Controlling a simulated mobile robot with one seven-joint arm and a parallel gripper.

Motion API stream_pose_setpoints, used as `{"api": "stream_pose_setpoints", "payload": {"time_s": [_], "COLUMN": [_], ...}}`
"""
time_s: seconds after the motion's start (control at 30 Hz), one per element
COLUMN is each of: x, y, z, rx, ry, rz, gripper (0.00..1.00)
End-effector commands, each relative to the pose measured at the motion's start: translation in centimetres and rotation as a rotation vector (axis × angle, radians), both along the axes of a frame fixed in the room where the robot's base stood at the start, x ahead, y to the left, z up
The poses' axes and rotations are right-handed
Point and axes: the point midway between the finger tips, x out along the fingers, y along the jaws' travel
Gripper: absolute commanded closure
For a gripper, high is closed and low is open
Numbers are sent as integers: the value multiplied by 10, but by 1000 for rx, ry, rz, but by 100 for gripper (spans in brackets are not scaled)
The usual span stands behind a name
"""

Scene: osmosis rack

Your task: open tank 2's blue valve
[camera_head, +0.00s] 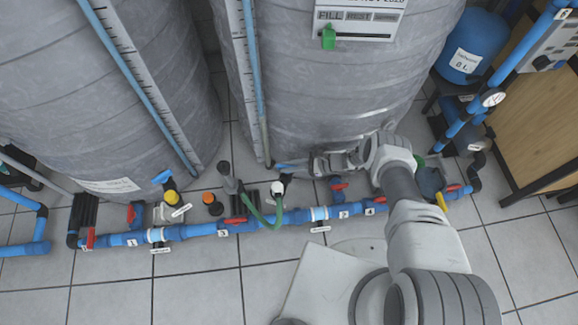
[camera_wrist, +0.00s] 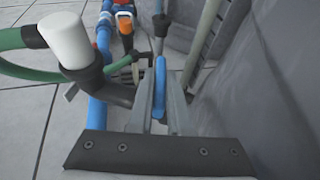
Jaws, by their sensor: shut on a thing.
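The blue valve handle (camera_head: 290,168) sits low at the front of the right-hand grey tank (camera_head: 330,95). In the wrist view the blue handle (camera_wrist: 160,88) stands lengthwise between the two fingers. My gripper (camera_head: 312,165) reaches in from the right, low beside the tank wall, and is shut on this handle. The fingers also show in the wrist view (camera_wrist: 160,105) on either side of it. The fingers and the steep angle hide much of the valve body. I cannot read a tank number on this tank.
A second grey tank (camera_head: 95,95) stands left, with its own blue handle (camera_head: 162,177). A blue pipe run (camera_head: 195,231) with red valves crosses in front. A white-capped fitting (camera_wrist: 66,40) with a green hose (camera_wrist: 27,75) is close left of my gripper. Tiled floor is open in front.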

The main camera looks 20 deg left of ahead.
Motion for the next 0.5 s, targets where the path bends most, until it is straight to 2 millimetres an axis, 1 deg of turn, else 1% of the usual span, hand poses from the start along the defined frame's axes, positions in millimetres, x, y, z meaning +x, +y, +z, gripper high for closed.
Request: {"api": "stream_pose_setpoints", "payload": {"time_s": [0.17, 0.47, 0.5], "x": [1, 1, 1], "y": [1, 1, 1], "z": [1, 1, 1], "rx": [-1, -2, -2], "ry": [-1, -1, -1], "rz": [38, 40, 40], "gripper": [100, 100, 80]}}
